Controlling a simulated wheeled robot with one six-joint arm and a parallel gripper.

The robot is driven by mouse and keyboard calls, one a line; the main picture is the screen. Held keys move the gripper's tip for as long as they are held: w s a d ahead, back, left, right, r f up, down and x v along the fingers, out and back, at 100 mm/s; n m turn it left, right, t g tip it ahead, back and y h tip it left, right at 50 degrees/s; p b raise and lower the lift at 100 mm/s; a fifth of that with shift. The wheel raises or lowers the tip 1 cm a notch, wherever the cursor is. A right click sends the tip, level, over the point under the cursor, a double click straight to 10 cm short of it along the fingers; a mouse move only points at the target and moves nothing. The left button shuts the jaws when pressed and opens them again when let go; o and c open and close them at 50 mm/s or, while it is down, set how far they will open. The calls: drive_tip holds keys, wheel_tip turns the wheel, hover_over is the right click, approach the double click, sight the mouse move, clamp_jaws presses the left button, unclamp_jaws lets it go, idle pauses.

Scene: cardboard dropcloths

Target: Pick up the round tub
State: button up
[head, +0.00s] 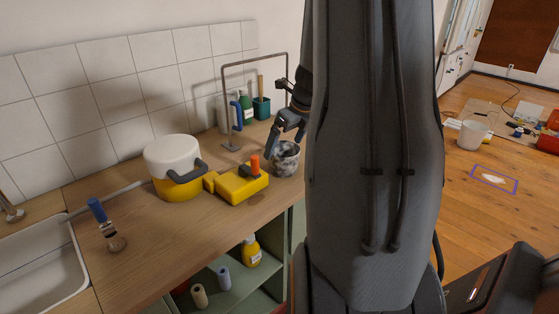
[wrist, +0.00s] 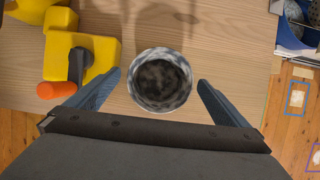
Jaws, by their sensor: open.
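The round tub (head: 286,159), a grey-and-white mottled open pot, stands upright on the wooden counter. In the wrist view the tub (wrist: 161,101) is seen from above, with a dark inside. My gripper (head: 284,145) is at the tub, partly hidden by my own arm in the head view. In the wrist view my gripper (wrist: 158,80) is open, with one finger to the left of the tub and one to the right. Gaps show on both sides, and nothing is held.
A yellow tool with an orange knob (head: 240,186) lies just left of the tub. A white-lidded yellow container (head: 174,165), a brush (head: 106,225) and a sink (head: 40,265) are further left. A grey metal frame (head: 254,60) stands behind. Bare counter lies in front.

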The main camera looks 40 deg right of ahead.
drive_tip(key=shift+x, duration=0.85)
drive_tip(key=shift+s+p+x, duration=0.15)
drive_tip(key=shift+p+x, duration=0.05)
drive_tip(key=shift+x, duration=1.05)
drive_tip(key=shift+s+p+x, duration=0.1)
drive_tip(key=shift+p+x, duration=0.1)
drive_tip(key=shift+x, duration=1.05)
drive_tip(key=shift+d+f, duration=0.1)
drive_tip(key=c, duration=1.1)
